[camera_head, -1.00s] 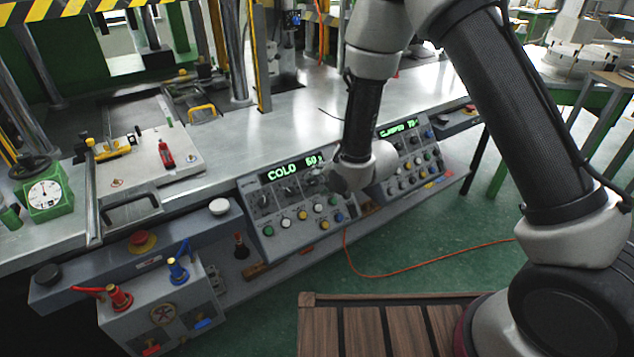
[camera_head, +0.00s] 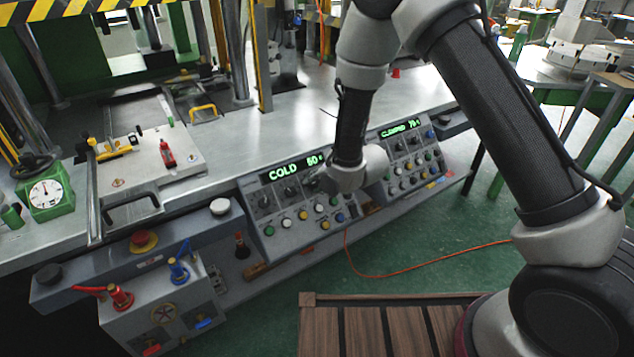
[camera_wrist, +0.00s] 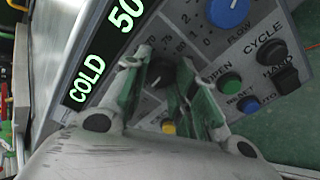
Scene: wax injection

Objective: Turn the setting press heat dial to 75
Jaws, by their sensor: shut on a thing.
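The left control panel carries a green-lit display (camera_head: 292,168) that reads COLD 50; it also shows in the wrist view (camera_wrist: 103,52). In the wrist view a small black dial (camera_wrist: 160,73) sits between my fingers, with a printed scale around it that includes 70 and 75. My gripper (camera_wrist: 165,85) is shut on this dial, one finger on each side. The fingers hide part of the dial and scale, and I cannot tell where its pointer stands. In the head view my gripper (camera_head: 322,185) is at the panel's right part, mostly hidden by my wrist.
A second panel (camera_head: 405,160), reading CLAMPED, stands to the right. An orange cable (camera_head: 400,274) lies on the green floor.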

